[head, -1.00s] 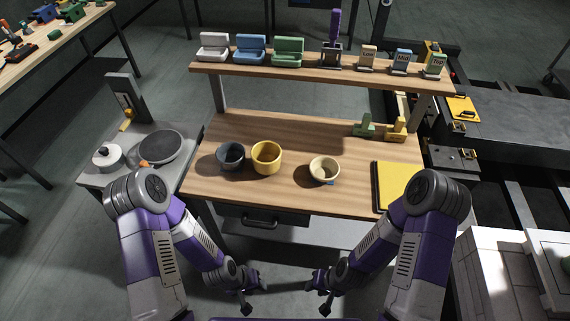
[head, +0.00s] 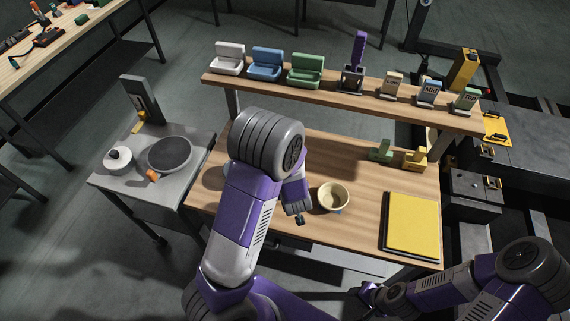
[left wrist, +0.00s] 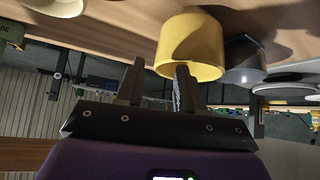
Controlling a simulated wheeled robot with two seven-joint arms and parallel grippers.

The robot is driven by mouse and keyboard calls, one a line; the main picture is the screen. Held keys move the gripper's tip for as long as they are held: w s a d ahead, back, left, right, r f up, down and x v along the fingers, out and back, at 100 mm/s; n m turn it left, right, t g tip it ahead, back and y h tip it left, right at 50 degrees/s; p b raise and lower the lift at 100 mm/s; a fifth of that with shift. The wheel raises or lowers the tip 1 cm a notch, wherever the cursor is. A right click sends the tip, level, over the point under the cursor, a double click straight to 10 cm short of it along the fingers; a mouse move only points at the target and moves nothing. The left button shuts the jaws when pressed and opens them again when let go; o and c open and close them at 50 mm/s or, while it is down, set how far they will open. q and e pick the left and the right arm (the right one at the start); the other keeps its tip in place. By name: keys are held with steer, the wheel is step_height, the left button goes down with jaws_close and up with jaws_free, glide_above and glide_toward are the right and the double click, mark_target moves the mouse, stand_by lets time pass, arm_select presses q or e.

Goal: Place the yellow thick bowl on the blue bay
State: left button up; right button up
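The yellow thick bowl is hidden behind my left arm in the head view. In the left wrist view the yellow bowl (left wrist: 192,45) stands inverted in the picture, just ahead of the fingers. My left gripper (left wrist: 158,72) is open, its fingers apart. The right-hand finger overlaps the bowl's rim in the picture; I cannot tell if they touch. In the head view this gripper (head: 298,214) is left of the cream bowl. The blue bay (head: 266,66) is on the raised shelf, between a white and a green one. My right gripper (head: 370,296) is low, in front of the table; its fingers are unclear.
A cream bowl (head: 333,197) stands mid-table, and a dark grey bowl (left wrist: 244,62) is beside the yellow one. A yellow pad (head: 411,223) lies at the right. The shelf (head: 330,92) also bears a purple-handled tool and labelled blocks. A side table (head: 192,185) is at left.

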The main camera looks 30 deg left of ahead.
arm_select(q)
steer(key=shift+n+y, duration=0.3)
steer(key=w+a+f, duration=0.1)
steer(key=w+a+f+b, duration=0.1)
steer(key=w, duration=0.1)
steer(key=w+a+f, duration=0.1)
steer(key=w, duration=0.1)
steer(key=shift+w+a+f, duration=0.15)
steer(key=shift+w+a, duration=0.1)
steer(key=shift+a, duration=0.15)
jaws_close()
stand_by(1.0)
